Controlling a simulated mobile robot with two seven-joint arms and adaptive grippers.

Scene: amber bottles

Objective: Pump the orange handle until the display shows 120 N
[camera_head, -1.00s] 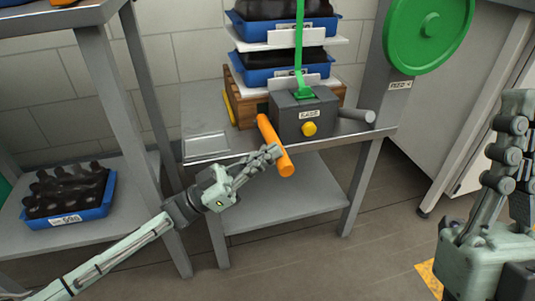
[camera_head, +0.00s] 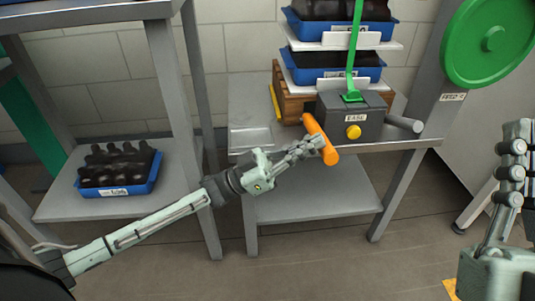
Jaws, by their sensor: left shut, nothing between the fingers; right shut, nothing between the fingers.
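The orange handle (camera_head: 314,132) sticks out toward me from the left side of a grey box (camera_head: 371,119) on the metal bench. The box has a label and a yellow knob (camera_head: 353,132) on its front. My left gripper (camera_head: 318,143) is shut and empty, with its fingertips at the handle's near part. They overlap it in the picture; I cannot tell whether they press on it. My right gripper (camera_head: 514,150) is shut and empty at the right edge, apart from the bench. I see no readable force display.
A green strap (camera_head: 355,45) rises from the box. Blue trays (camera_head: 336,74) of dark bottles are stacked behind it. A grey bar (camera_head: 404,123) sticks out right of the box. A green disc (camera_head: 490,40) is at upper right. Another blue tray (camera_head: 118,187) sits on the left shelf.

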